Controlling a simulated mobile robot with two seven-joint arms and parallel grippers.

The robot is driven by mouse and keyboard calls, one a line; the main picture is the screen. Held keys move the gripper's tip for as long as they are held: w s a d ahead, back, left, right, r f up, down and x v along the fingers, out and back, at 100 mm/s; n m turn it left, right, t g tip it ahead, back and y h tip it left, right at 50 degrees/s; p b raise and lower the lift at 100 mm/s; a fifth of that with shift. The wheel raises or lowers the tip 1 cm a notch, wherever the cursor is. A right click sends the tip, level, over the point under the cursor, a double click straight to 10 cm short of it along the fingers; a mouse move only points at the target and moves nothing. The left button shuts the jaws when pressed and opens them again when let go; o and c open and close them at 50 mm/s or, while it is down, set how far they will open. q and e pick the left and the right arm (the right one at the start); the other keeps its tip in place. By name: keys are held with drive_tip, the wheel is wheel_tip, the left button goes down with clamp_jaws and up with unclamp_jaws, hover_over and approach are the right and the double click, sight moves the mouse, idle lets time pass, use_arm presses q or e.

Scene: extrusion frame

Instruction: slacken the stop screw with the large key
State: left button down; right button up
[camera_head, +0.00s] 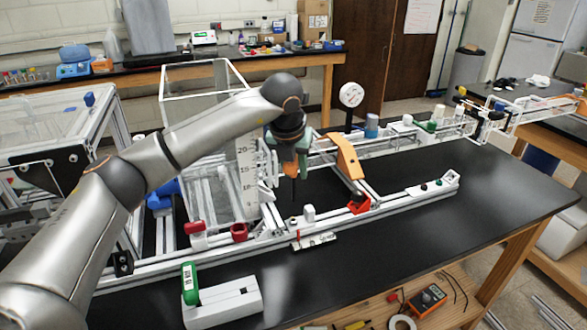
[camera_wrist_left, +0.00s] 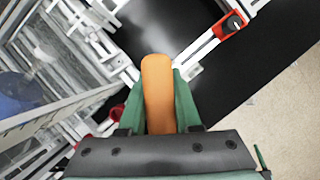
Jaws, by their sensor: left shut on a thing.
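My left gripper (camera_head: 289,160) is above the extrusion frame. Its green fingers are shut on an orange handle, which fills the gap between them in the wrist view (camera_wrist_left: 158,95). I take this handle to be the large key (camera_wrist_left: 158,75). A thin dark shaft (camera_head: 294,190) points down below the fingers in the head view, its tip above the front rail. A red block with a black knob, likely the stop (camera_head: 359,204), sits on the front rail to the right; it also shows in the wrist view (camera_wrist_left: 230,27). I cannot make out the stop screw clearly. My right gripper is not in view.
A white holder (camera_head: 225,305) with a green-handled tool (camera_head: 190,284) stands at the front left. A clear scaled panel (camera_head: 246,180) stands left of the gripper. The black table (camera_head: 480,205) is clear at right.

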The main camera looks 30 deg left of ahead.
sight(293, 190)
use_arm(q)
drive_tip(key=shift+f+b, duration=2.3)
drive_tip(key=shift+f, duration=0.55)
drive_tip(key=shift+f+b, duration=0.55)
drive_tip(key=shift+f, duration=0.1)
drive_tip(key=n+y, duration=0.1)
drive_tip(key=n, duration=0.2)
drive_tip(key=shift+a, duration=0.15)
